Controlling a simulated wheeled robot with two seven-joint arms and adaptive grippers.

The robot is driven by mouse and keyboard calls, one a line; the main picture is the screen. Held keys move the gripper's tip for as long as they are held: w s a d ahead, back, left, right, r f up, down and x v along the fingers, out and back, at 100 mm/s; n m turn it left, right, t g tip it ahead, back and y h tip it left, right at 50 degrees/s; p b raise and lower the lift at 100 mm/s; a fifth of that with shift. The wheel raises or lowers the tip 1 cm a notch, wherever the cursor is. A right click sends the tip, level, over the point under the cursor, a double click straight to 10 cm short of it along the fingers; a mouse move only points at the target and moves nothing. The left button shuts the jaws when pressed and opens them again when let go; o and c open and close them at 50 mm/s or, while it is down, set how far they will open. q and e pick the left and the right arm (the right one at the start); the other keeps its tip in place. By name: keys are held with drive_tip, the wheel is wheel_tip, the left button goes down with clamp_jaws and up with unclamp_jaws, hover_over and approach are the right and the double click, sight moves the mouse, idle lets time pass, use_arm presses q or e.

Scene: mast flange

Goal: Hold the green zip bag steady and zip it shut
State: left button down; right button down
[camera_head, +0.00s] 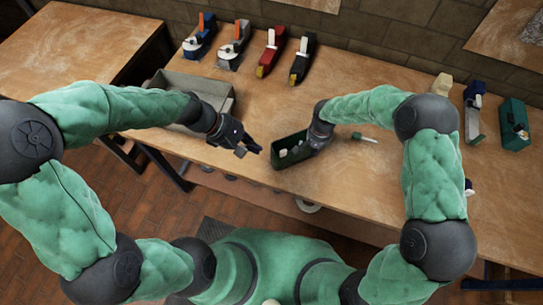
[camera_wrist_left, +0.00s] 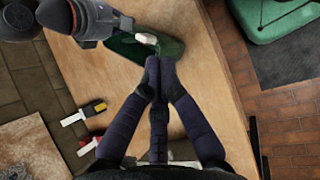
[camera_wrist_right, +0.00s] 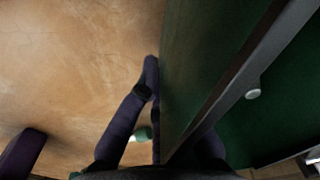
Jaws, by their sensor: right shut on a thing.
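The green zip bag (camera_head: 279,160) stands near the front edge of the table. Its top looks open, with pale items inside. My right gripper (camera_head: 312,146) is at the bag's right end and is shut on it; in the right wrist view the bag's green wall (camera_wrist_right: 205,60) runs past the fingers. My left gripper (camera_head: 247,150) is just left of the bag, apparently not holding it. In the left wrist view its fingertips (camera_wrist_left: 160,68) appear close together beside the green bag (camera_wrist_left: 172,47). The zip slider cannot be made out clearly.
A grey open tray (camera_head: 225,88) sits behind my left arm. A green-handled tool (camera_head: 364,137) lies right of the bag. A green box (camera_head: 514,125) is at the right. Table around the middle is clear.

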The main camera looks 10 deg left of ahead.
sight(283, 153)
use_arm(q)
drive_tip(key=s+a+f+n+t, duration=0.2)
drive_tip(key=s+a+n+t, duration=0.25)
drive_tip(key=n, duration=0.55)
drive_tip(key=d+r+x, duration=0.1)
drive_tip(key=r+x, duration=0.1)
drive_tip(key=x, duration=1)
drive_tip(key=shift+w+d+f+y, duration=0.3)
drive_tip(key=shift+w+d, duration=0.1)
drive_tip(key=shift+d, duration=0.1)
drive_tip(key=shift+g, duration=0.25)
drive_tip(key=w+d, duration=0.2)
drive_tip(key=d, duration=0.1)
drive_tip(key=shift+w+d, duration=0.1)
drive_tip(key=shift+w, duration=0.05)
